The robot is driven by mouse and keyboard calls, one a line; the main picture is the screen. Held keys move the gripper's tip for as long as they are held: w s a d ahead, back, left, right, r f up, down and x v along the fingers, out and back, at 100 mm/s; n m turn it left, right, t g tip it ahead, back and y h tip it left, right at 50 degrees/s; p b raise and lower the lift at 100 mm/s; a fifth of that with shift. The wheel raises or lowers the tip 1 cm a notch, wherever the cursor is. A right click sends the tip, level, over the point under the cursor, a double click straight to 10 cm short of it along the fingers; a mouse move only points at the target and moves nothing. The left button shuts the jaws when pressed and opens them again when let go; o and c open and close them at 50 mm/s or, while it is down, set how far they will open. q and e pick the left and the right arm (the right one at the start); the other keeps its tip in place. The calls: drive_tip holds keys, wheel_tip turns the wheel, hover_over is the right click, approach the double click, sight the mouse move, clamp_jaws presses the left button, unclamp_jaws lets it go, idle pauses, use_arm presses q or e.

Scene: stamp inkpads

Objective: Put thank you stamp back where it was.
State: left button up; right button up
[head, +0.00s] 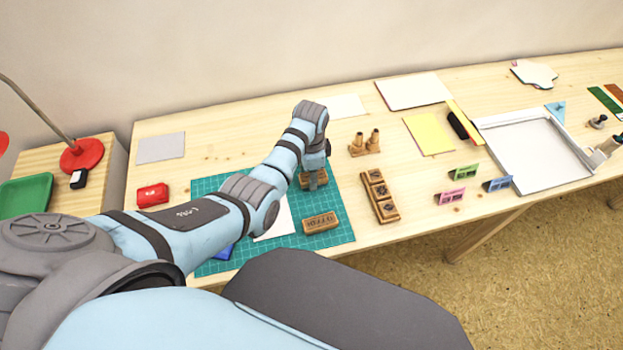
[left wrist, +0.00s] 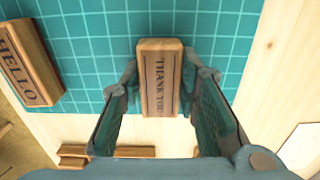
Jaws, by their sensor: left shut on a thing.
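The wooden THANK YOU stamp (left wrist: 159,85) is between the two fingers of my left gripper (left wrist: 163,78), its lettered face visible in the left wrist view. In the head view, my left gripper (head: 314,180) points down over the far right part of the green cutting mat (head: 338,215), and the stamp (head: 304,181) is partly hidden by it. I cannot tell whether the stamp touches the mat. The wooden HELLO stamp (head: 320,223) lies on the mat nearer to me; it also shows at the left of the left wrist view (left wrist: 27,66).
A wooden holder with two pegs (head: 364,142) and a long wooden block with square sections (head: 378,196) stand right of the mat. A red inkpad (head: 152,195) lies left of it. Small colored cards (head: 465,171) and a white tray (head: 535,152) are further right.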

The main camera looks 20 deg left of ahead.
use_arm(q)
drive_tip(key=shift+f, duration=0.1)
drive_tip(key=shift+f, duration=0.15)
drive_tip(key=o, duration=1)
drive_tip(key=shift+c, duration=0.2)
wheel_tip(320, 180, up, 12)
drive_tip(key=p, duration=0.4)
drive_tip(key=shift+r, duration=0.2)
